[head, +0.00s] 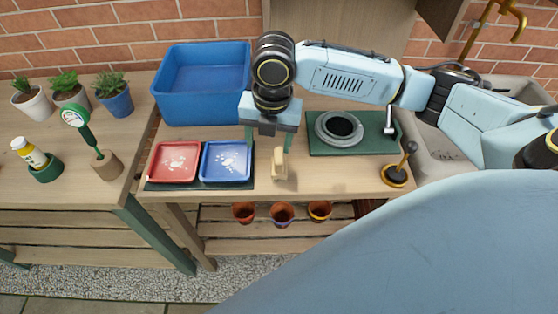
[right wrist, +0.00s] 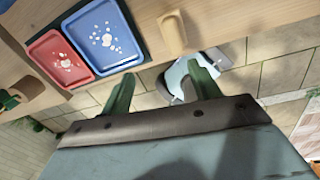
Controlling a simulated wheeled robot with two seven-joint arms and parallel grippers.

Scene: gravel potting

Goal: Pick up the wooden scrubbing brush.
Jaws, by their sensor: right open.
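The wooden scrubbing brush (head: 279,165) is a small pale-wood block on the bench, just right of the blue tray. It also shows in the right wrist view (right wrist: 172,33), beyond the fingertips and near the bench edge. My right gripper (head: 268,145) points down over the bench with its green fingers apart and nothing between them. In the head view its right finger overlaps the area just above the brush. In the right wrist view the open fingers (right wrist: 163,75) stand short of the brush, with no visible contact. My left gripper is out of view.
A red tray (head: 174,162) and a blue tray (head: 226,162) lie left of the brush. A large blue bin (head: 203,84) stands behind. A green board (head: 320,148) with a grey ring and a black-knobbed tamper (head: 399,166) are to the right. Pots (head: 282,214) sit on the shelf below.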

